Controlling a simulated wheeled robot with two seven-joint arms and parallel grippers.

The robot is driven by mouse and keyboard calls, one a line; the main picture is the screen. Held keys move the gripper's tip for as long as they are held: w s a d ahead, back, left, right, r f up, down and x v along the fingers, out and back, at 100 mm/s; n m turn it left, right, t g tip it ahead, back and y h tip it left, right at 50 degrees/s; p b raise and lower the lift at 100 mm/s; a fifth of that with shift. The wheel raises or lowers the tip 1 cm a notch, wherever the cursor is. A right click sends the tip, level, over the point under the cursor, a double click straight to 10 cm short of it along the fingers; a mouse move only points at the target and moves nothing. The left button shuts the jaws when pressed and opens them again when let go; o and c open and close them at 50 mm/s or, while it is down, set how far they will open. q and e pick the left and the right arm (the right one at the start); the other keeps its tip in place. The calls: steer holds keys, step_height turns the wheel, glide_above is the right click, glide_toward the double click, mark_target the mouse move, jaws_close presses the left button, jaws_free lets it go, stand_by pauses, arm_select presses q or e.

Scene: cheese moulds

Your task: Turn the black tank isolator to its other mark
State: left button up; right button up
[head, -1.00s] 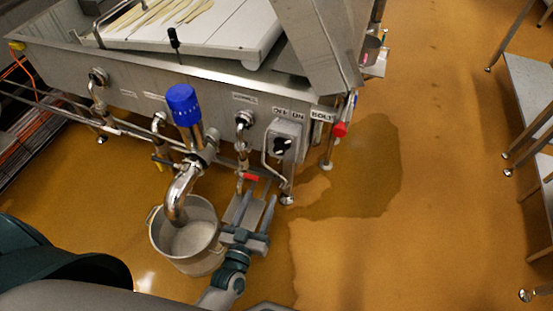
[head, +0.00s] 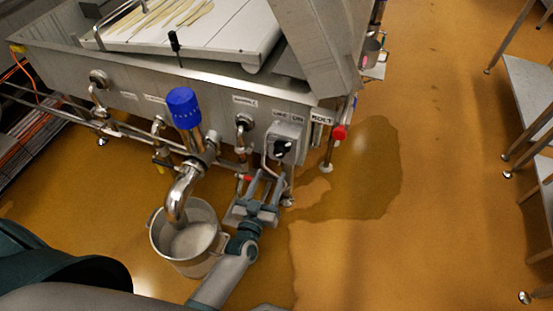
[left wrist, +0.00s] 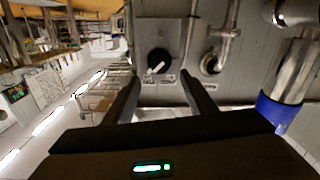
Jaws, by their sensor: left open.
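The black tank isolator (head: 283,147) is a round black knob with a pale pointer, on a grey box at the right end of the tank's front. Labels stand above it in the head view. In the left wrist view the isolator (left wrist: 158,62) shows beyond the fingertips and between them, its pale pointer slanting. My left gripper (head: 268,180) is open and empty, just below and in front of the box, fingers pointing at it. In the left wrist view the open left gripper (left wrist: 160,85) is apart from the knob. My right gripper is not in view.
A blue-capped pipe (head: 184,108) curves down into a metal pot (head: 158,238) left of my gripper. A red-handled valve (head: 339,132) sits right of the box. The steel tank (head: 130,100) stands behind. Wet floor (head: 365,180) lies clear to the right.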

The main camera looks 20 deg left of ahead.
mark_target(278, 155)
arm_select(q)
steer(key=w, duration=0.8)
steer(key=c, duration=1)
